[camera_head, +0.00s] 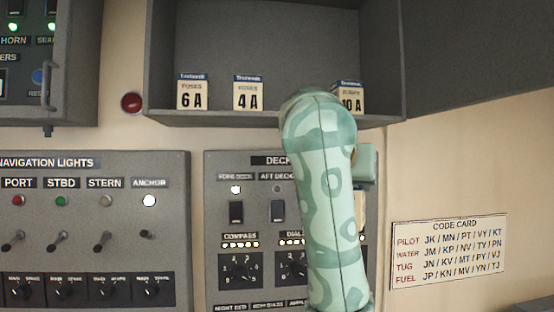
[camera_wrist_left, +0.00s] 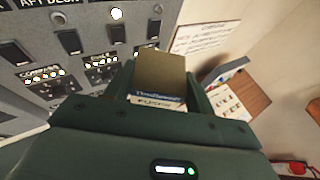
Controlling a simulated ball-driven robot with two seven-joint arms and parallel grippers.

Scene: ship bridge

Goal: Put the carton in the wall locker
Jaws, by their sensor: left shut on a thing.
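The carton (camera_wrist_left: 160,70) is a small box with a tan-brown face and a white-and-blue label edge. In the left wrist view it sits between the two dark green fingers of my left gripper (camera_wrist_left: 161,88), which is shut on it. In the head view my patterned arm hides most of that gripper; only a green part shows right of the arm, with a pale sliver below it that may be the carton. The wall locker (camera_head: 270,118) is open above, holding fuse cartons marked 6 A (camera_head: 192,94), 4 A (camera_head: 248,94) and 10 A (camera_head: 350,98). My right gripper is not in view.
The locker's grey door (camera_head: 480,45) stands open to the right. A deck panel (camera_head: 225,165) with switches and knobs is below the locker, and a navigation lights panel (camera_head: 90,220) is at left. A code card (camera_head: 448,250) is on the wall. Gaps show between the locker cartons.

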